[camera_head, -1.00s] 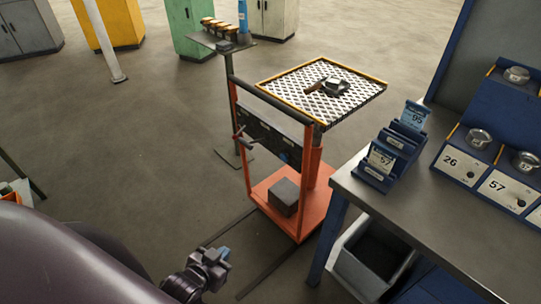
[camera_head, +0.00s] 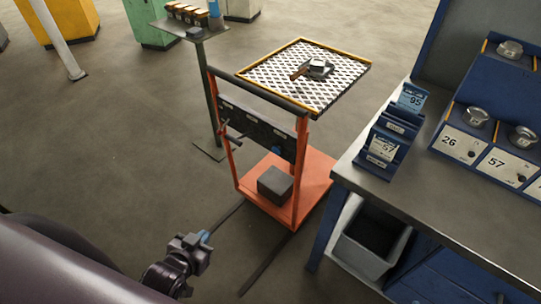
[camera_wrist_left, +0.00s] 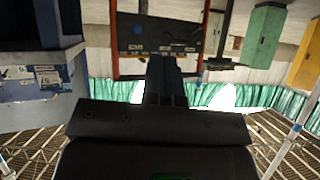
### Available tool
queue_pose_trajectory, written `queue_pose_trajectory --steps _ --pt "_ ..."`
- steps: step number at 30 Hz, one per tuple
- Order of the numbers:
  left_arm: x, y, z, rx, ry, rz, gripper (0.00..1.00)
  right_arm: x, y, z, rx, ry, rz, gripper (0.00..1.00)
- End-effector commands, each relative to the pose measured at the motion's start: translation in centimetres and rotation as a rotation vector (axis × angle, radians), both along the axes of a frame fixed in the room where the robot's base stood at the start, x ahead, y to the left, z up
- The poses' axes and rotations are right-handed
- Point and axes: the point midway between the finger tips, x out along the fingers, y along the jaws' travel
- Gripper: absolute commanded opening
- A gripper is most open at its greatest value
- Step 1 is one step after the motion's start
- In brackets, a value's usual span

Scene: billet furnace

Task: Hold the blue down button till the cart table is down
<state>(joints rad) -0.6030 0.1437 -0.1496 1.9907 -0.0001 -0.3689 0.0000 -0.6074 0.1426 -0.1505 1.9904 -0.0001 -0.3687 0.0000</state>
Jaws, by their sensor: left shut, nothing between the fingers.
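The orange cart (camera_head: 316,181) stands left of the workbench, with its mesh table (camera_head: 276,77) raised well above the base. A dark control panel (camera_head: 240,121) sits under the handle bar. A small blue spot, apparently the blue button (camera_head: 277,151), shows at the panel's right end. My left gripper (camera_head: 205,238) is shut and empty, in front of the cart and apart from the panel. In the left wrist view the picture is upside down; the shut fingers (camera_wrist_left: 166,72) point toward the panel (camera_wrist_left: 150,36). My right gripper is not in view.
A small metal part with a brown handle (camera_head: 318,68) lies on the mesh table. A dark block (camera_head: 275,184) rests on the cart base. The workbench (camera_head: 440,215) with a grey bin (camera_head: 370,245) below stands at right. Open floor (camera_head: 100,160) lies left of the cart.

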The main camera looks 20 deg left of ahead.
Motion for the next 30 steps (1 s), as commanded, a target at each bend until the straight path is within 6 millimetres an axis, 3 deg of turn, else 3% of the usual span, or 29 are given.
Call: queue_pose_trajectory --steps 2,7,11,22,30 --pt "-0.3 0.0 -0.1 -0.002 0.005 0.001 0.00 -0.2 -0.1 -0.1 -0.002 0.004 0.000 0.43" --pt "0.7 -0.1 -0.4 -0.064 -0.008 0.025 0.00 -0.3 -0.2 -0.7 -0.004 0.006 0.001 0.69" --pt "3.0 -0.1 -1.6 -0.286 -0.024 0.115 0.00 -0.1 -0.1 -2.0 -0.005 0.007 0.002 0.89" --pt "13.0 -1.0 -5.1 -1.426 0.018 0.497 0.00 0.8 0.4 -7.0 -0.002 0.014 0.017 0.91" --pt "19.6 -1.4 -6.5 -2.280 0.217 0.730 0.00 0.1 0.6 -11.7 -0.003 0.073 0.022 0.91"
